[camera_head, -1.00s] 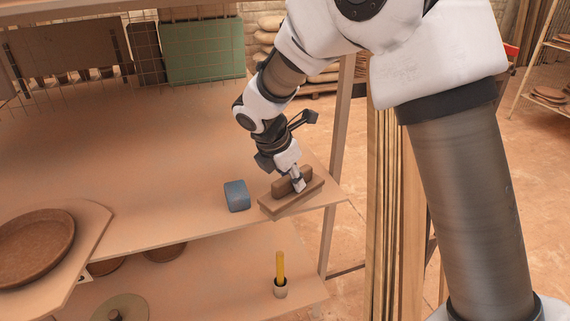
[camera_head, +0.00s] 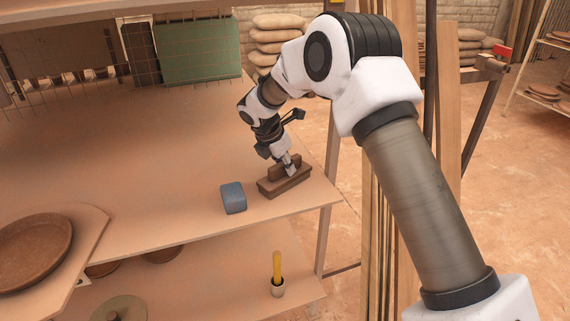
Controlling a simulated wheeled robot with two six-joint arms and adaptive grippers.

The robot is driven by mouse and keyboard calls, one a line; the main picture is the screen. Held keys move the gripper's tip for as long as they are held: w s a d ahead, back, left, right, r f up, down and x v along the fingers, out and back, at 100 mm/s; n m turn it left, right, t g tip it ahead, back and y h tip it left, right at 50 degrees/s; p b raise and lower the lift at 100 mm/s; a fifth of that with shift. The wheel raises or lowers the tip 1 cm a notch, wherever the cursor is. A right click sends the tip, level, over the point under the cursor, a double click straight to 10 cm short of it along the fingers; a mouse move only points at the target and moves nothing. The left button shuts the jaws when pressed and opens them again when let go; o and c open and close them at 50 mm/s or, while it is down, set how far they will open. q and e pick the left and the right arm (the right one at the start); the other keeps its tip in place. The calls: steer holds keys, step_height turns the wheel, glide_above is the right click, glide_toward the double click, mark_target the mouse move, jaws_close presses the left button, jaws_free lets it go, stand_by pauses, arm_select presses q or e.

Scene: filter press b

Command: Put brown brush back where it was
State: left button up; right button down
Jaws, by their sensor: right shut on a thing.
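The brown brush (camera_head: 284,183) is a wooden block with a raised handle. It is at the right end of the upper shelf (camera_head: 160,205), near the front edge. My right gripper (camera_head: 290,170) reaches down from above and is shut on its handle. The fingers hide part of the handle. I cannot tell whether the brush's underside touches the shelf. My left gripper is not in view.
A blue-grey block (camera_head: 233,198) lies just left of the brush. A round brown dish (camera_head: 35,245) sits on a board at the left. A shelf post (camera_head: 335,190) is close on the right.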

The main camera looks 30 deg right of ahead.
steer(key=c, duration=1)
jaws_free()
steer(key=shift+o, duration=0.2)
steer(key=v, duration=1.2)
steer(key=shift+r, duration=0.1)
